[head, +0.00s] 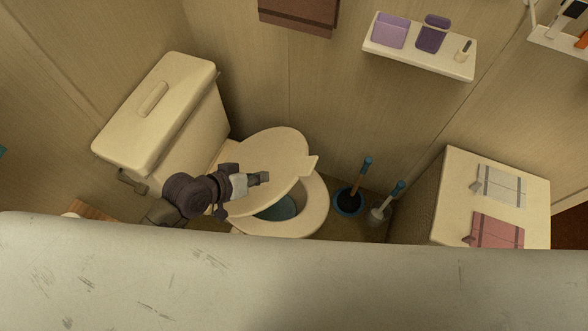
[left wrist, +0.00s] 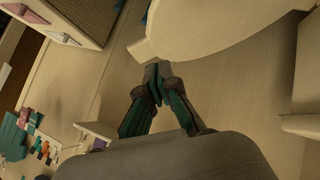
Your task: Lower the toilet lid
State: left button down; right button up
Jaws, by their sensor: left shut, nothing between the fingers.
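The cream toilet stands left of the middle in the head view, its tank (head: 158,112) at the upper left. Its lid (head: 275,150) is tilted partway down, with a small tab at its right edge. Below it show the seat rim (head: 316,205) and blue water in the bowl (head: 278,208). My left gripper (head: 266,177) is shut and empty, in front of the lid's face. In the left wrist view, the shut fingertips (left wrist: 157,72) are close to the edge of the lid (left wrist: 220,25); contact cannot be told. My right gripper is not in view.
A blue plunger (head: 350,200) and toilet brush (head: 380,213) stand right of the toilet. A cabinet (head: 455,175) with folded towels is farther right. A wall shelf (head: 420,60) is above. A pale surface (head: 290,285) covers the bottom of the view.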

pick_arm(q)
notch_tip(320, 180, up, 3)
jog(key=w+h, duration=0.1)
jog(key=h, duration=0.1)
jog(key=n, duration=0.1)
send_near(310, 164)
jog(key=w, duration=0.1)
jog(key=w+d, duration=0.2)
jog(key=shift+w+f+p, duration=0.15)
jog(key=shift+w+p, duration=0.15)
jog(key=shift+w, duration=0.1)
jog(key=shift+s+d+f, duration=0.15)
jog(key=shift+d+f, duration=0.2)
jog(key=shift+f, duration=0.15)
jog(key=shift+s+d+f, duration=0.2)
jog(key=shift+d+f, duration=0.15)
jog(key=shift+f, duration=0.15)
jog(key=shift+s+d+f, duration=0.15)
jog(key=shift+d+f, duration=0.25)
jog(key=shift+f, duration=0.15)
